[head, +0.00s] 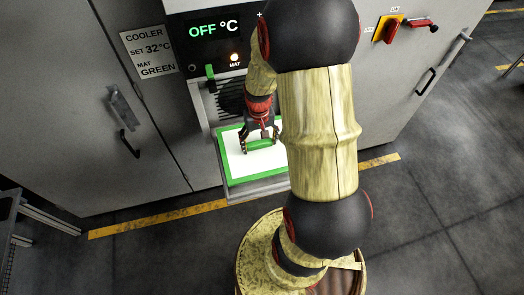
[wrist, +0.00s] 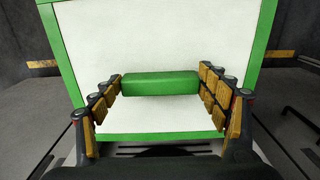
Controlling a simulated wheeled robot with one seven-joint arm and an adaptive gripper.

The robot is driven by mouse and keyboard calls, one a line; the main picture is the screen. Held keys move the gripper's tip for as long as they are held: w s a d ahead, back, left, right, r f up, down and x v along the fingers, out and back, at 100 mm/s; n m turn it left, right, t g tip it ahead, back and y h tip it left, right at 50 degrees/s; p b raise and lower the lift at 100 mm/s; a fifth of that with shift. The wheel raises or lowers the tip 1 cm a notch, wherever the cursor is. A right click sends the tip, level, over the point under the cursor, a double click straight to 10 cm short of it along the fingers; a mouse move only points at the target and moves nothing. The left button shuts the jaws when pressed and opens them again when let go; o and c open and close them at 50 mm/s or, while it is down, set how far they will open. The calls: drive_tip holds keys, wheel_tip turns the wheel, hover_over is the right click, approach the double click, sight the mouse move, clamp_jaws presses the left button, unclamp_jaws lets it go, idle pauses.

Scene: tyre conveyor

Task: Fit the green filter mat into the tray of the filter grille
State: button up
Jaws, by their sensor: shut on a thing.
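The green filter mat (head: 240,165) is a white pad with a green frame and a green grip block in its middle. My gripper (head: 260,145) is shut on the green grip block, its fingers at both ends of it. The wrist view shows my gripper (wrist: 160,84) around the block, with the mat (wrist: 150,45) spread out behind it. The grey tray (head: 258,192) is pulled out from the cooler, and the mat is over it, with the tray's front edge showing. I cannot tell whether the mat rests in the tray or is held just above it.
The cooler cabinet shows "OFF °C" on its display (head: 214,29) and a lit MAT lamp (head: 234,57). A sign (head: 148,52) reads "MAT GREEN". Dark grille slats (head: 228,97) are behind the tray. A red switch handle (head: 418,24) is at upper right. Floor in front is clear.

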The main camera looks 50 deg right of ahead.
sight(260, 143)
wheel_tip(260, 143, down, 3)
drive_tip(key=shift+d, duration=0.1)
wheel_tip(260, 143, down, 3)
drive_tip(key=shift+r, duration=0.1)
drive_tip(key=shift+c, duration=0.7)
drive_tip(key=shift+f, duration=0.4)
drive_tip(key=shift+c, duration=0.5)
drive_tip(key=shift+s, duration=0.1)
drive_tip(key=c, duration=0.3)
drive_tip(key=o, duration=1.8)
drive_tip(key=shift+c, duration=0.2)
